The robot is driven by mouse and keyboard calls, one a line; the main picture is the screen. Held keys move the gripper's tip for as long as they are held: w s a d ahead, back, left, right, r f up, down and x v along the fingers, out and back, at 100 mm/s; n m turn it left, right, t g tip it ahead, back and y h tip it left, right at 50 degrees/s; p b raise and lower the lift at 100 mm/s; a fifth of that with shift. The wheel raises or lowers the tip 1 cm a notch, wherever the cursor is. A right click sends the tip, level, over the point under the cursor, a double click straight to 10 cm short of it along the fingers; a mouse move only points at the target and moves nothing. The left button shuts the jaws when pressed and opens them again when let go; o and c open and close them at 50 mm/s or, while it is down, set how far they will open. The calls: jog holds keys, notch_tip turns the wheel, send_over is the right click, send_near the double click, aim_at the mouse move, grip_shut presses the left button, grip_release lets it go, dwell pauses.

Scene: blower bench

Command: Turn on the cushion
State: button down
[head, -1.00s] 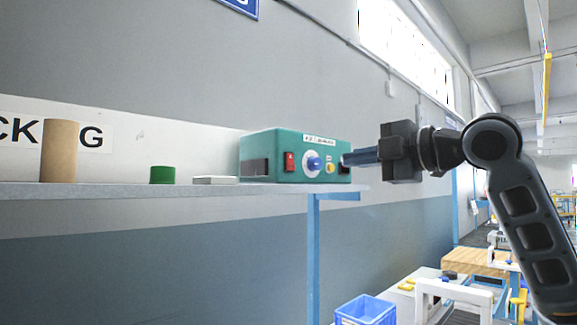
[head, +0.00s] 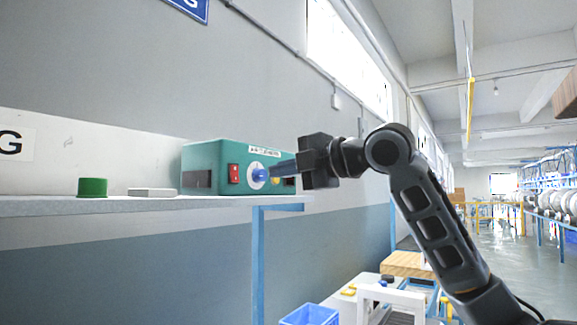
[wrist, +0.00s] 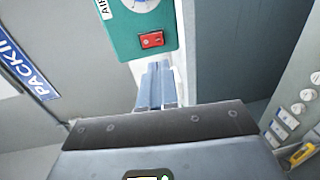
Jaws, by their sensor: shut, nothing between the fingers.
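The green air-cushion machine (head: 205,168) stands on the shelf in the head view. Its front has a red rocker switch (head: 234,173), a blue knob (head: 258,175) on a white dial and a label on top. My gripper (head: 270,172) is shut and empty, its fingers pointing left across the right part of the front and hiding most of the yellow button. In the wrist view my fingers (wrist: 158,68) are together, just below the machine (wrist: 125,42) and the red switch (wrist: 152,40) in the picture. I cannot tell whether they touch it.
A green cylinder (head: 93,187) and a flat pale block (head: 152,192) sit left of the machine on the shelf (head: 130,205). A blue crate (head: 309,315) is below. The wall is close behind; open floor lies at the right.

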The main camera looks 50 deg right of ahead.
aim_at(235, 180)
jog(key=w, duration=0.3)
jog(key=w+p, duration=0.1)
jog(key=w, duration=0.1)
jog(key=w+f+p, duration=0.1)
jog(key=w, duration=0.2)
jog(key=shift+w+a, duration=0.15)
jog(key=shift+w, duration=0.2)
jog(key=shift+w+f, duration=0.1)
jog(key=shift+w, duration=0.35)
jog(key=shift+f, duration=0.1)
jog(key=shift+w+f+b, duration=0.15)
jog(key=shift+f+b, duration=0.05)
jog(key=shift+b, duration=0.3)
jog(key=shift+r, duration=0.25)
jog(key=shift+a+f, duration=0.1)
